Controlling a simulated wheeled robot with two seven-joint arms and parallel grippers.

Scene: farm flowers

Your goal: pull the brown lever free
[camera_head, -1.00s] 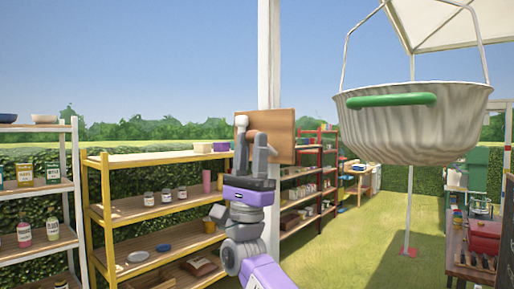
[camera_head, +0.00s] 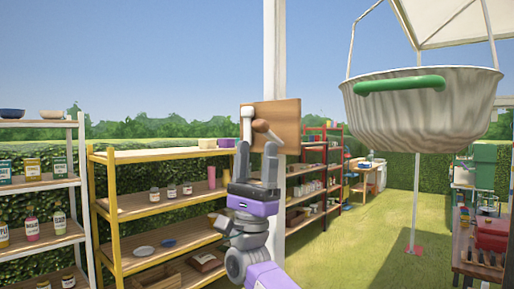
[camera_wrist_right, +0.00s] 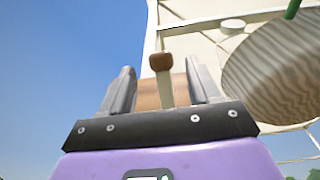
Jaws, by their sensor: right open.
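The brown lever (camera_head: 262,126) sticks out from a square wooden board (camera_head: 289,119) on a white post. In the right wrist view its brown end (camera_wrist_right: 161,62) tops a pale stem, and it stands in the gap between my fingers. My right gripper (camera_head: 257,158) is open below and in front of the board, its fingers pointing up. It also shows in the right wrist view (camera_wrist_right: 158,88). A pale upright piece (camera_head: 247,118) shows left of the lever. I cannot tell whether a finger touches the lever. My left gripper is not in view.
The white post (camera_head: 277,60) rises behind the board. A large metal basin with a green handle (camera_head: 400,84) hangs at upper right. A yellow shelf (camera_head: 112,215) with jars and dishes stands to the left, a red shelf (camera_head: 322,150) behind. Open grass lies to the right.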

